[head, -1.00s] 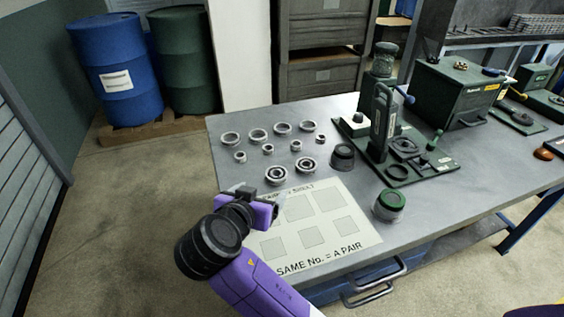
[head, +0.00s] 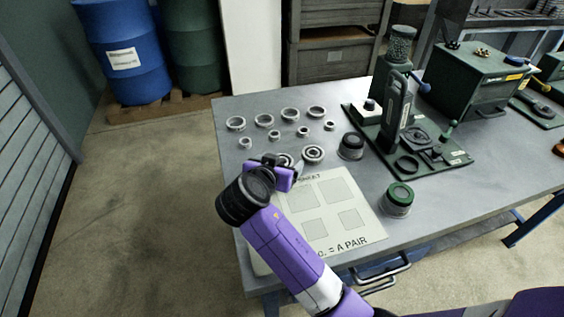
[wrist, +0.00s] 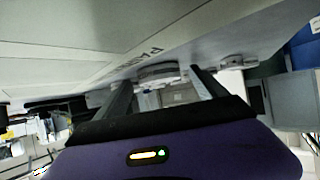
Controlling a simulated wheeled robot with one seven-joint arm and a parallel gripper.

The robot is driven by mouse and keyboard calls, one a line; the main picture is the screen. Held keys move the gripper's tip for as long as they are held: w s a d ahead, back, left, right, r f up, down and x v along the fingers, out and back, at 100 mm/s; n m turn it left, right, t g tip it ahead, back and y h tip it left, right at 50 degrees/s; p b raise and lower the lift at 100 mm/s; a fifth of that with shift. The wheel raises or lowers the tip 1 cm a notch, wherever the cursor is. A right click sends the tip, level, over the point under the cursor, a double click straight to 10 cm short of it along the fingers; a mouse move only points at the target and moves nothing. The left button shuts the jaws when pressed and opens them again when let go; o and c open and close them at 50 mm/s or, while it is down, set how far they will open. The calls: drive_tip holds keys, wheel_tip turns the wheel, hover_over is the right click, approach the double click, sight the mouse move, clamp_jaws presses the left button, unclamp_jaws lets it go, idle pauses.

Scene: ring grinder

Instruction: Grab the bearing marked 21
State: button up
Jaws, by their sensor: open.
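Two bearings with dark inner parts sit on the grey bench at the near side of the ring group. The right bearing (head: 313,153) is in clear view; the left bearing (head: 285,158) is partly hidden behind my gripper (head: 282,168). No number can be read on either, so I cannot tell which is marked 21. My gripper is open and low over the bench, just in front of the left bearing. In the wrist view, a round metal part (wrist: 158,74) shows beyond and between the spread fingers, with nothing gripped.
Several plain rings (head: 264,120) lie behind the bearings. A printed mat (head: 350,220) with grey squares lies right of my arm. A dark round part (head: 351,146), a green-lidded jar (head: 398,199) and a green press (head: 397,115) stand to the right.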

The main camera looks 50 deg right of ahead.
drive_tip(key=c, duration=1.7)
drive_tip(key=shift+r, duration=0.2)
